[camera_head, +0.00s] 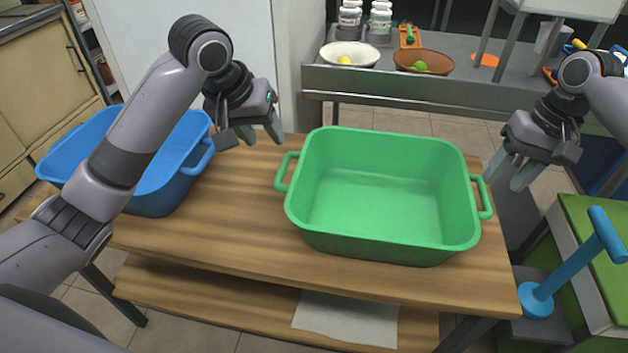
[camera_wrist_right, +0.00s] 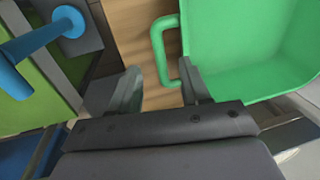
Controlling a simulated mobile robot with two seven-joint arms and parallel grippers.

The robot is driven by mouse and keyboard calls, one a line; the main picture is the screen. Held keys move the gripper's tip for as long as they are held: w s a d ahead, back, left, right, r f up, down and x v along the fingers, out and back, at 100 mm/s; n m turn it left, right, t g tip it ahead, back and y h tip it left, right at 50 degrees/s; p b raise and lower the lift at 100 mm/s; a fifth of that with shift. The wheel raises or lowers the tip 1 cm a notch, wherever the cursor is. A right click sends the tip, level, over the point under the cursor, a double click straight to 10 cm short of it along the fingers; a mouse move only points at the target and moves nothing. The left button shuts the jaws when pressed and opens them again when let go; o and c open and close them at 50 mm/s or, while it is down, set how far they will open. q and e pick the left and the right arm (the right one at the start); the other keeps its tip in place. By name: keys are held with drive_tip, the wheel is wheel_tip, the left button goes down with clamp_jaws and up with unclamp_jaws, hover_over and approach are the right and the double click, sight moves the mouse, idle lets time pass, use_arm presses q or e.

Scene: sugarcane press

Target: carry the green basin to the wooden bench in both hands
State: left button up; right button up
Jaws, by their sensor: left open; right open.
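The green basin (camera_head: 385,195) stands empty on a wooden bench (camera_head: 235,230), with a loop handle on its left and right sides. My left gripper (camera_head: 252,136) is open, above the bench, up and to the left of the left handle (camera_head: 285,172), and holds nothing. My right gripper (camera_head: 516,172) is open beside the basin's right side, near the right handle (camera_head: 483,198). In the right wrist view the right handle (camera_wrist_right: 158,50) lies just ahead of the open fingers (camera_wrist_right: 160,92). I cannot tell whether a finger touches it.
A blue basin (camera_head: 160,170) stands at the bench's left end, behind my left arm. A metal table (camera_head: 450,88) with bowls and jars is at the back. A green-topped unit (camera_head: 590,240) and a blue T-handle (camera_head: 570,265) stand right of the bench. A cloth (camera_head: 345,318) lies on the lower shelf.

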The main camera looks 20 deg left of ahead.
drive_tip(key=shift+d+r, duration=0.25)
drive_tip(key=shift+r, duration=0.9)
drive_tip(key=shift+d+r, duration=0.2)
drive_tip(key=shift+r, duration=0.9)
use_arm(q)
drive_tip(key=p+v, duration=0.7)
drive_tip(key=p, duration=0.2)
drive_tip(key=shift+r+p, duration=0.25)
drive_tip(key=shift+p, duration=0.15)
use_arm(e)
wheel_tip(320, 180, up, 10)
drive_tip(key=shift+f, duration=0.15)
use_arm(q)
drive_tip(key=shift+s, duration=0.15)
wheel_tip(320, 180, up, 6)
drive_tip(key=p, duration=0.7)
drive_tip(key=shift+p, duration=0.3)
use_arm(e)
wheel_tip(320, 180, up, 8)
drive_tip(key=shift+f, duration=0.2)
